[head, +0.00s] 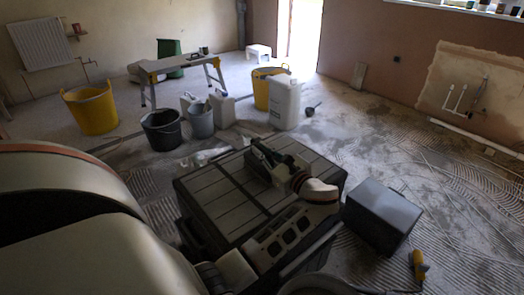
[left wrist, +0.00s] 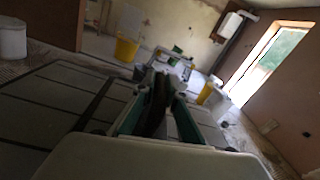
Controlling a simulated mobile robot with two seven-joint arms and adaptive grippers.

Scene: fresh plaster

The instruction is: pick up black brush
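My left gripper (head: 262,155) is low over the slatted dark top of a box-like stand (head: 215,190) in the head view. In the left wrist view its two teal-lined fingers (left wrist: 160,85) reach forward, with a narrow dark shape (left wrist: 155,118) between them. This may be the black brush, but the picture is too dark and blurred to be sure. Whether the fingers press on it cannot be made out. In the head view the gripper's own dark parts cover that spot. My right gripper is not in view.
Behind are a black bucket (head: 162,130), a grey bucket (head: 200,122), a white canister (head: 284,103), a yellow tub (head: 90,110) and a work platform (head: 180,62).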

